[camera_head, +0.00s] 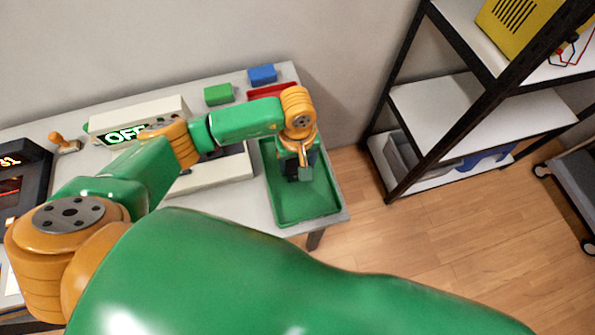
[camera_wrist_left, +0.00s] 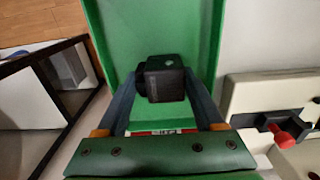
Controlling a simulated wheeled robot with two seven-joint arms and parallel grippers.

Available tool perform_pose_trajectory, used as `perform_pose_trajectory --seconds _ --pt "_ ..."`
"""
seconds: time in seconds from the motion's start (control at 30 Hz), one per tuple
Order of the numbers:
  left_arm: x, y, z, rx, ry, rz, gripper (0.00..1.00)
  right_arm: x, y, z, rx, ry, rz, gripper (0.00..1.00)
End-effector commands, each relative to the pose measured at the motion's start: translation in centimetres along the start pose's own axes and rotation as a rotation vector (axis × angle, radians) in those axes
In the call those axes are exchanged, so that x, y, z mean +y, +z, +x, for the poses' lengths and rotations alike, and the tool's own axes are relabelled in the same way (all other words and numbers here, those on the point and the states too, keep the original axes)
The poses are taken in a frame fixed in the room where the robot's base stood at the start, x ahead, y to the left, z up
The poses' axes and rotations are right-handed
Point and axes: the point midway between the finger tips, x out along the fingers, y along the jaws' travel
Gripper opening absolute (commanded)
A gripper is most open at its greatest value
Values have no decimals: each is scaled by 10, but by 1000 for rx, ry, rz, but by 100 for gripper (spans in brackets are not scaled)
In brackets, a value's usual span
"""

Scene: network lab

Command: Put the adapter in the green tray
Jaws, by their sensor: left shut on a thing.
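The green tray (camera_head: 318,207) lies at the right end of the table in the head view. It also fills the middle of the left wrist view (camera_wrist_left: 120,35). My left gripper (camera_head: 303,176) is over the tray, pointing down into it. In the left wrist view its two fingers (camera_wrist_left: 164,92) are shut on a small black block, the adapter (camera_wrist_left: 166,80), with the green tray behind it. I cannot tell whether the adapter touches the tray floor. In the head view the adapter is hard to make out behind the fingers. My right gripper is not in view.
Behind the tray are a red container (camera_head: 262,91), a green block (camera_head: 218,95) and a blue block (camera_head: 262,74). A box with a lit OFF sign (camera_head: 140,118) stands left. A black-framed shelf (camera_head: 405,150) stands to the right, across open floor.

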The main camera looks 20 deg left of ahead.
Motion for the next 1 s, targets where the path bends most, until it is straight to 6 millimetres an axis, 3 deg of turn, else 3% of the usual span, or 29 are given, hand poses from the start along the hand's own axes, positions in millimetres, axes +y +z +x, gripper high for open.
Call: perform_pose_trajectory --seconds 0.03,0.07,0.37,0.4,0.5,0.87,1.0 --pt "0 1 15 -4 0 -1 4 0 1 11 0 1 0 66" --pt "0 1 17 -2 1 -1 4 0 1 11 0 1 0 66" --pt "0 0 16 1 1 0 4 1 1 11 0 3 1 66" --pt "0 0 16 1 1 0 72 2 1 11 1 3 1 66" --pt "0 0 15 0 1 0 99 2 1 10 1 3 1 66" --pt "0 0 9 1 2 0 99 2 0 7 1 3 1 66" --pt "0 -1 -18 5 6 2 99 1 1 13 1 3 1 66"
